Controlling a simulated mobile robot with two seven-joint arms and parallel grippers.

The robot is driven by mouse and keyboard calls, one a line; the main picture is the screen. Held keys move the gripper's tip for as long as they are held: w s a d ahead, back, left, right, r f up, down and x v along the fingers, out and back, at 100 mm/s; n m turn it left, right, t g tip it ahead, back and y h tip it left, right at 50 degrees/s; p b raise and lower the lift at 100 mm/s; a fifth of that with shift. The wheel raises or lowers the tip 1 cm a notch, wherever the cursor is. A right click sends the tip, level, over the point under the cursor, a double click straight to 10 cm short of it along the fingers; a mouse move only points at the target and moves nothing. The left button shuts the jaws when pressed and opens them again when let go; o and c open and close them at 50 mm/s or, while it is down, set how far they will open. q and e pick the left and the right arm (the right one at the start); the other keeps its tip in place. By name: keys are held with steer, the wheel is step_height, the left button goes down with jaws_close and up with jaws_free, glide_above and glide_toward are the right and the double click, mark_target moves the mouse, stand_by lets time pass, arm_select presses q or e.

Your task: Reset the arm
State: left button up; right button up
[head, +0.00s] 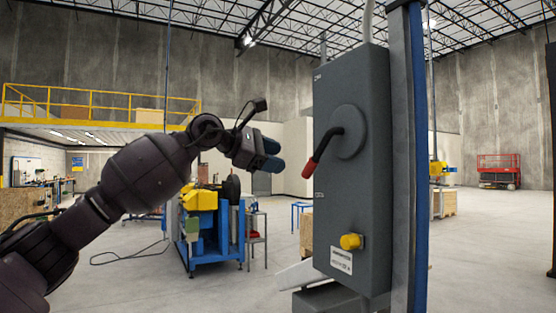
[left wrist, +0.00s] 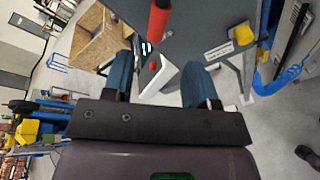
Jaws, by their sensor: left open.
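My left arm comes in from the left in the head view. Its gripper (head: 275,154) is open and empty, left of a grey switch box (head: 352,215) and apart from it. The box carries a black lever with a red grip (head: 310,168), pointing down and to the left. In the left wrist view the two blue fingertips (left wrist: 160,78) stand apart, with the red grip (left wrist: 158,20) beyond them. My right gripper is in neither view.
The box is mounted on a grey and blue post (head: 407,150). A yellow knob (head: 351,241) sticks out low on the box. A blue workbench with a yellow machine (head: 200,200) stands behind my arm. Open concrete floor (head: 150,285) lies around.

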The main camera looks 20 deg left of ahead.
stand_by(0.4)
